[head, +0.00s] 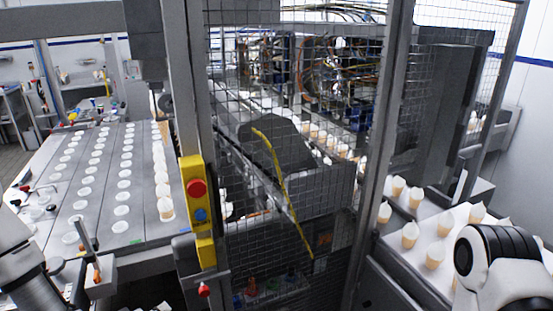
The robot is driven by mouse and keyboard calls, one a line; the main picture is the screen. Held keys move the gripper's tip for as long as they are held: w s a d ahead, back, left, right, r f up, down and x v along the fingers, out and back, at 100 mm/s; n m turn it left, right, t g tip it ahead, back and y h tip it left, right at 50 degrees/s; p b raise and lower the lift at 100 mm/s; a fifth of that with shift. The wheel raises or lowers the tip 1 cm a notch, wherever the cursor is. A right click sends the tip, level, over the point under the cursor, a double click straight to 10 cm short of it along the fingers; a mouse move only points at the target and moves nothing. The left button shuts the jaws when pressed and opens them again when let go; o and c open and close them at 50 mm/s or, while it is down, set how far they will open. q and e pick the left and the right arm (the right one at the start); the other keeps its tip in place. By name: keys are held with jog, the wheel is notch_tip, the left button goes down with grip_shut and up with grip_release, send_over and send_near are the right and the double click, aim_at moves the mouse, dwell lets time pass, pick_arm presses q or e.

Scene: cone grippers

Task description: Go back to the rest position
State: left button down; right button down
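My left arm shows as a grey link at the lower left edge. My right arm shows as a white and black joint at the lower right. Neither gripper can be made out in the head view, so what they hold, if anything, is hidden.
A grey conveyor plate (105,195) with rows of round holders is at the left, with a row of cones (164,207) along its right side. A mesh guard (285,200) stands in the middle. A yellow control box (190,170) has a red button.

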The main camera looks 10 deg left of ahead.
pick_arm(q)
jog(key=s+d+f+m+g+b, duration=0.35)
jog(key=s+f, duration=0.25)
jog(key=f, duration=0.6)
jog(key=s+d+f+m+g+b, duration=0.35)
jog(key=s+f, duration=0.35)
jog(key=f, duration=0.5)
jog(key=s+f+m+g, duration=0.2)
jog(key=s+f+g, duration=0.1)
jog(key=s, duration=0.5)
jog(key=shift+a+m+g+y, duration=0.3)
jog(key=shift+g+y, duration=0.1)
jog(key=shift+g, duration=0.4)
jog(key=shift+w+d, duration=0.1)
jog(key=shift+w, duration=0.05)
